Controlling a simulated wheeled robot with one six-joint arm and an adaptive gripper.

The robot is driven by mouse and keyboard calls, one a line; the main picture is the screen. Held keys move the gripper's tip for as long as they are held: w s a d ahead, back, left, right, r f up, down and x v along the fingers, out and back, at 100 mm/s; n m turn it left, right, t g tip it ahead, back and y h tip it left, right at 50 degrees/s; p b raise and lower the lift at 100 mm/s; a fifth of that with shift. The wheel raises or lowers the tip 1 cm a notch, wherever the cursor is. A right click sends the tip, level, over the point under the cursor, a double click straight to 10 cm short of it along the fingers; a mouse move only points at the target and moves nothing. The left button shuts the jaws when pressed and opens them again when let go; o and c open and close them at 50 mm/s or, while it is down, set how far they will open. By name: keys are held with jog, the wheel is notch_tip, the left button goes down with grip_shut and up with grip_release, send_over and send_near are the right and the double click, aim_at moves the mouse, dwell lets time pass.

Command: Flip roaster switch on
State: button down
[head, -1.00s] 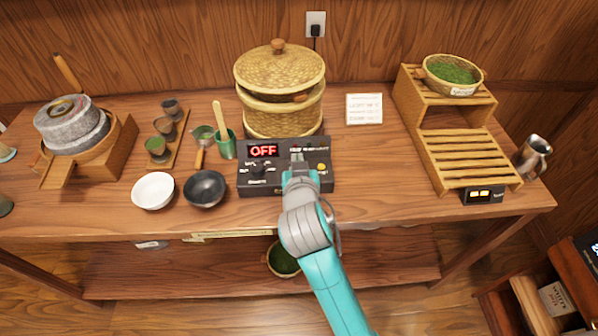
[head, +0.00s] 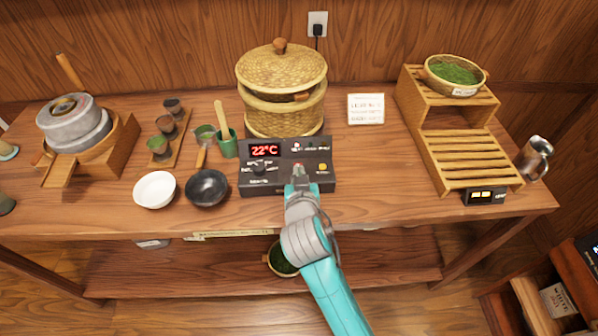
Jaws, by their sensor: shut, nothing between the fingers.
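The roaster's dark control box (head: 262,187) sits at the table's front middle, below the lidded woven basket (head: 282,95). Its red display (head: 265,150) reads 22°C. A knob (head: 258,168) is on the left of the panel and a yellow button (head: 323,167) on the right. A small switch (head: 297,147) shows on the upper middle of the panel; its exact position is too small to tell. My gripper (head: 298,168) is shut and empty, over the panel's front middle just below the switch. The arm hides part of the box's front edge.
A white bowl (head: 154,190) and a black bowl (head: 206,188) stand left of the box. A green cup (head: 228,146) with a wooden tool is behind them. A stone mill (head: 75,122) is at far left, a slatted wooden rack (head: 470,160) at right. Table between box and rack is clear.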

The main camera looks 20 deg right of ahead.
jog(key=shift+r, duration=0.1)
jog(key=shift+r, duration=0.7)
jog(key=shift+r, duration=0.1)
